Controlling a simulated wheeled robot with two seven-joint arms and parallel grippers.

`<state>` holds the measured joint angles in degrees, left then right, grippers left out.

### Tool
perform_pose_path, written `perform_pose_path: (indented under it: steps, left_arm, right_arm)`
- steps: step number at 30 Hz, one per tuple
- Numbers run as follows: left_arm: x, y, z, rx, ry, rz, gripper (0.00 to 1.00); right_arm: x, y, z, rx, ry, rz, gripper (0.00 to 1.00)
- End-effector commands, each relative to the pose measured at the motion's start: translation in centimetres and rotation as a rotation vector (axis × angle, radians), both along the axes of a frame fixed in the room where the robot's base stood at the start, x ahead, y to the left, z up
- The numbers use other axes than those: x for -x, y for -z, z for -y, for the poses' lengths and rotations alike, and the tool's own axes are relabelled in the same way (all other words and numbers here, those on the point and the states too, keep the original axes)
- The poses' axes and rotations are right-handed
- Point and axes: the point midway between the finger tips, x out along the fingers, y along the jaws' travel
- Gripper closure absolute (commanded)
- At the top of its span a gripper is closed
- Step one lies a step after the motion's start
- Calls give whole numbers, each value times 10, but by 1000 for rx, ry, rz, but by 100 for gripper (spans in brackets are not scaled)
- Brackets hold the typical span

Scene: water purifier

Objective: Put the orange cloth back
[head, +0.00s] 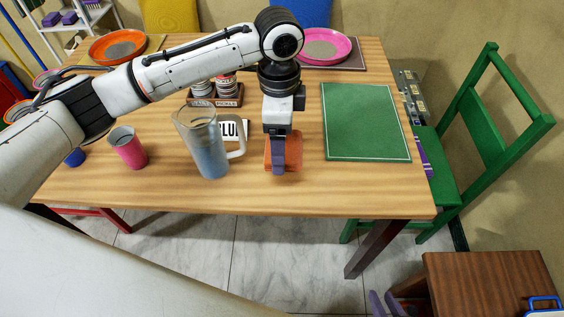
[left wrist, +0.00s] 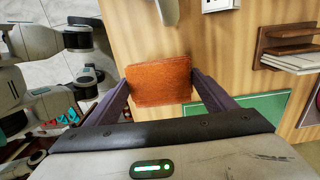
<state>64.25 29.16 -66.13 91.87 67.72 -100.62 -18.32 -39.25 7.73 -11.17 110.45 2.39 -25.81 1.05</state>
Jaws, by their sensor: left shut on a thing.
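The orange cloth (head: 294,152) is a flat folded rectangle near the front middle of the table, just right of the glass pitcher. My left gripper (head: 279,168) points down at it, and its purple fingers press on two opposite sides. In the left wrist view the cloth (left wrist: 159,83) sits between the fingers of that gripper (left wrist: 160,88). I cannot tell whether it touches the table. My right gripper (head: 385,303) is low at the bottom edge, away from the table, with its purple fingertips apart and nothing seen between them.
The pitcher (head: 208,152) stands close to the left gripper, with a white label sign (head: 243,129) behind it. A pink cup (head: 127,148) stands farther left. A green mat (head: 367,120) lies clear on the right.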

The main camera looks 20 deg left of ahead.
Motion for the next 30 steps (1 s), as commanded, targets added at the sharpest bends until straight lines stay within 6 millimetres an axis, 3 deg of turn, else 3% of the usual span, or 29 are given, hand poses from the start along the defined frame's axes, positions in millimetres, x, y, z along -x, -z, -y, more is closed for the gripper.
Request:
perform_pose_path:
  steps: [15,28,29,30]
  left_arm:
    - [0,69,-1,0,-3,0,40]
    - [0,75,0,1,-3,1,40]
    - [0,76,0,0,-3,2,21]
    - [0,76,0,0,-3,2,14]
  right_arm:
    - [0,3,-3,-3,-3,1,79]
    - [0,1,-3,-3,-3,1,79]
    - [0,1,-3,-3,-3,1,79]
    - [0,1,-3,-4,-2,0,79]
